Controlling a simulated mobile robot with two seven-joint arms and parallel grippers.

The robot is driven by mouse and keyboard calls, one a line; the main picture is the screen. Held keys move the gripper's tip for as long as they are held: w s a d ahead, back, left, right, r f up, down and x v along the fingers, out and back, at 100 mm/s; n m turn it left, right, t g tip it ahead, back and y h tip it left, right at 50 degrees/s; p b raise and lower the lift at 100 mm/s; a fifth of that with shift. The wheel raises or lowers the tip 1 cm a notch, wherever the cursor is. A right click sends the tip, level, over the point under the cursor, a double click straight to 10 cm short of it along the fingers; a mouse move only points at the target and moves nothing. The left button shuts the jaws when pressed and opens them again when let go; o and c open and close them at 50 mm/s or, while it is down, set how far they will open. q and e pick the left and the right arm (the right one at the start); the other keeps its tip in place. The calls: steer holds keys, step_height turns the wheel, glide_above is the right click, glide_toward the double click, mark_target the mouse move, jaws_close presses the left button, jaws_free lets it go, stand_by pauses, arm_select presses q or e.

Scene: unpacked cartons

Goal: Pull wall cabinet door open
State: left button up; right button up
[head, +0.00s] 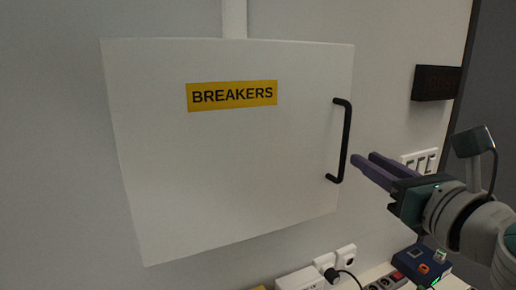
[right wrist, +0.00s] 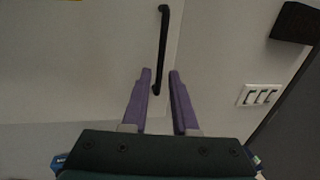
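The white wall cabinet door (head: 230,160) carries a yellow BREAKERS label (head: 232,95) and looks shut. Its black vertical bar handle (head: 345,140) is near the door's right edge. The handle also shows in the right wrist view (right wrist: 163,45), with its lower end in line with the gap between my fingers. My right gripper (head: 362,158) has purple fingers, spread apart with nothing between them. It is just right of the handle's lower half in the head view and appears apart from it. It also shows in the right wrist view (right wrist: 160,72). My left gripper is out of view.
A dark box (head: 436,83) and a white switch panel (head: 420,161) are on the wall to the right. Below are white sockets with a plug (head: 331,274), a power strip (head: 387,282) and a blue box with buttons (head: 420,265). The space before the door is clear.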

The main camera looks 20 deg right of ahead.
mark_target(346, 146)
steer(key=w, duration=0.5)
steer(key=w+d, duration=0.1)
steer(key=w, duration=0.2)
steer(key=shift+w+d, duration=0.1)
steer(key=shift+w, duration=0.05)
jaws_close()
stand_by(1.2)
